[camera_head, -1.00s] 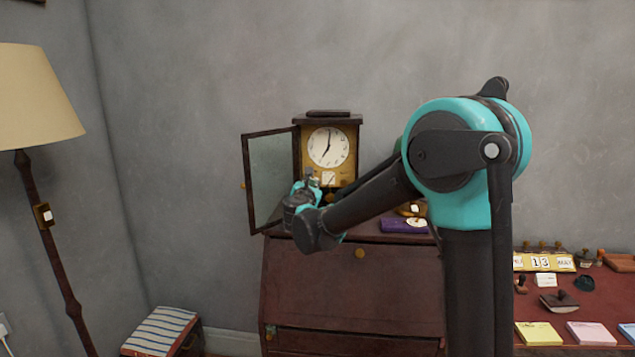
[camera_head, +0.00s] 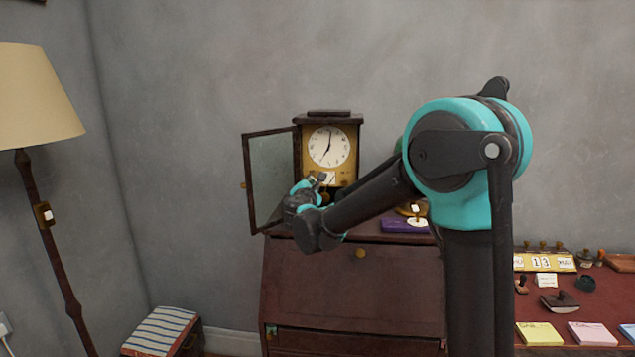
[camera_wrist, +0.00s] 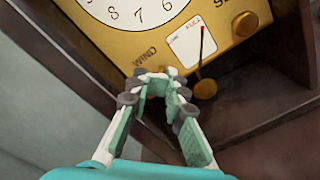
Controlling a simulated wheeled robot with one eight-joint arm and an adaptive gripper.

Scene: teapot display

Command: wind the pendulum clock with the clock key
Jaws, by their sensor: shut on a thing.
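The pendulum clock (camera_head: 329,147) stands on the cabinet, its glass door (camera_head: 270,180) swung open to the left. In the wrist view the clock's gold face plate (camera_wrist: 120,40) shows the word WIND just beyond my fingertips, with a gauge card and red pointer right of it. The brass pendulum bob (camera_wrist: 205,88) hangs right of the fingers. My gripper (camera_wrist: 157,80) is at the lower part of the face plate, its fingertips closed together around something small. The clock key is mostly hidden between them; I cannot tell whether it sits in the winding hole. My gripper also shows in the head view (camera_head: 318,181).
A brass knob (camera_wrist: 245,24) sits right of the gauge card. The dark clock case wall (camera_wrist: 290,45) is close on the right. A purple box (camera_head: 403,225) lies on the cabinet (camera_head: 340,285). A lamp (camera_head: 40,100) stands left, and a red desk with stamps is at right.

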